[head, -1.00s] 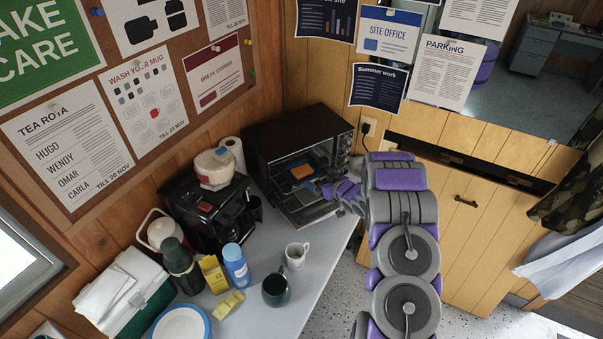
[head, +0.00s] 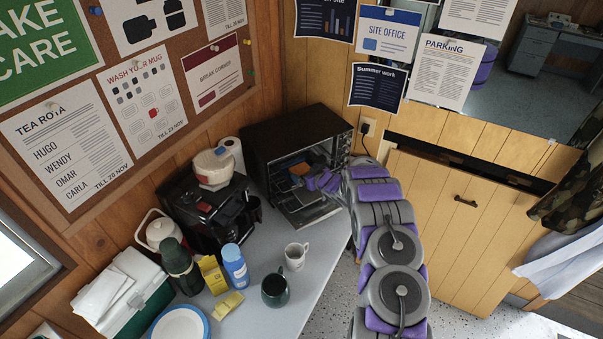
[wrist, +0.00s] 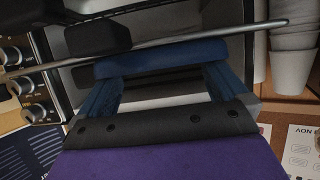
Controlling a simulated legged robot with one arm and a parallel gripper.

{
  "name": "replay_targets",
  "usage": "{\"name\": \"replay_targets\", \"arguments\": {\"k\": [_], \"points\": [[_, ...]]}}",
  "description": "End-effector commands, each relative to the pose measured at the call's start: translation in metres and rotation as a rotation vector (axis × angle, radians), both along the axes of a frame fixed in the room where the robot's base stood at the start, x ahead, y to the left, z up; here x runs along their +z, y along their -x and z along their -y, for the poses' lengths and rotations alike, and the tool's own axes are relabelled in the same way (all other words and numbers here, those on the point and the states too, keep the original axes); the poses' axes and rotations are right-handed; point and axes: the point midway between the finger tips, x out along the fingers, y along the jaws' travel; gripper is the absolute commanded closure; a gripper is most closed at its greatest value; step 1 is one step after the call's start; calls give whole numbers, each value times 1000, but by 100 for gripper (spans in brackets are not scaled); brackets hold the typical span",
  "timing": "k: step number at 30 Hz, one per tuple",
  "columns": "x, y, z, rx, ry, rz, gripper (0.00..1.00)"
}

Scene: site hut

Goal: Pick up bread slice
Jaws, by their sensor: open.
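The bread slice (head: 299,169) is a small orange-brown patch inside the open toaster oven (head: 290,128) in the head view. It is partly hidden by my gripper. My gripper (head: 293,162) reaches into the oven from the right, with its blue fingers by the slice; I cannot tell whether they touch it. In the wrist view my gripper (wrist: 160,70) shows its blue fingers spread apart. I cannot make out the slice in the wrist view.
The oven's knobs (wrist: 28,86) and a metal bar (wrist: 190,38) show close in the wrist view. A coffee maker (head: 205,210) stands left of the oven. A white mug (head: 296,256) and a dark mug (head: 275,290) stand on the counter (head: 310,285) in front.

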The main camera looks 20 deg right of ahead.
Motion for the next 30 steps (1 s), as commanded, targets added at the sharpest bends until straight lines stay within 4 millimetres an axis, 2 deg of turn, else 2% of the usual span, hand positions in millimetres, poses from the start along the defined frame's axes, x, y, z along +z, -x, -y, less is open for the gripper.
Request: {"name": "replay_targets", "arguments": {"k": [7, 17, 30], "points": [[-9, -19, -2, 0, 0, -1, 0], [-17, -21, -4, -2, -2, -12, 0], [-20, -20, -4, -1, -2, -18, 40]]}}
